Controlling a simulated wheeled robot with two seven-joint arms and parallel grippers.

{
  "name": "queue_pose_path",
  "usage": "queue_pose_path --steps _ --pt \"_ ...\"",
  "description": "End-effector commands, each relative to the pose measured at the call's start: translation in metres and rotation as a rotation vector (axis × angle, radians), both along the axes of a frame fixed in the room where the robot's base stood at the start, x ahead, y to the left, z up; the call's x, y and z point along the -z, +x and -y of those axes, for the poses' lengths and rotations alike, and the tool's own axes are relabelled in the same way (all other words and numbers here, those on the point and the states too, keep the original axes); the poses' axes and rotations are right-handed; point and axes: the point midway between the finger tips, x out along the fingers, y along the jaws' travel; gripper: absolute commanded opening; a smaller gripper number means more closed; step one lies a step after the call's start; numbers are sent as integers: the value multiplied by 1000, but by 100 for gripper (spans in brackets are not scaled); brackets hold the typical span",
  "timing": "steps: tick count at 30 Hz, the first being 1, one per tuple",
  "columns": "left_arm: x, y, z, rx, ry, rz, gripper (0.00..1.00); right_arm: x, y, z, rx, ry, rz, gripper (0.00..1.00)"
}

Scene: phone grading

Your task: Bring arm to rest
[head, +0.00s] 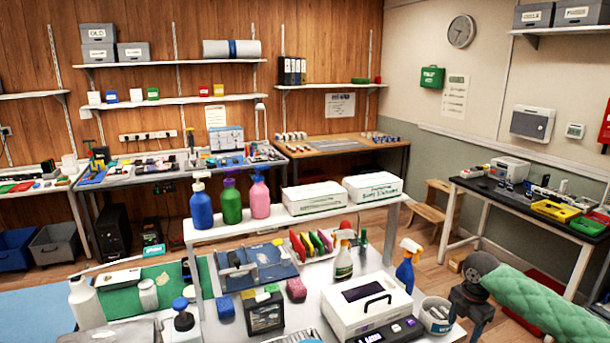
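My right arm comes in at the lower right in a green quilted sleeve. Its dark wrist and gripper (474,308) hang downward beside the right end of the front bench (425,262), close to a grey tub (437,318). The fingers are small and dark, so I cannot tell whether they are open or shut. I see nothing clearly held in them. My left arm and gripper are not in view.
The bench holds a white boxy device (366,300), a blue spray bottle (408,268), a white spray bottle (343,262) and a dark-framed box (263,312). A raised shelf (290,222) carries bottles and cartons. Open floor lies between the bench and the right-hand table (540,222).

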Motion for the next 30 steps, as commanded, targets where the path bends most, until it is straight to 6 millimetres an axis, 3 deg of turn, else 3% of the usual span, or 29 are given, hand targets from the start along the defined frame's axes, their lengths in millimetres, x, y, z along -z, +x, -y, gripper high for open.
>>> queue_pose_path --steps 8,17,24,30 --pt "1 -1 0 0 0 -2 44 24 -12 -31 30 10 10 61" --pt "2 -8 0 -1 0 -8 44 60 -38 -84 99 37 33 61" --pt "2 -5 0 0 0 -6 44 98 -81 -150 234 97 67 61" --pt "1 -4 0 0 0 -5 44 120 -121 -196 390 157 95 61"
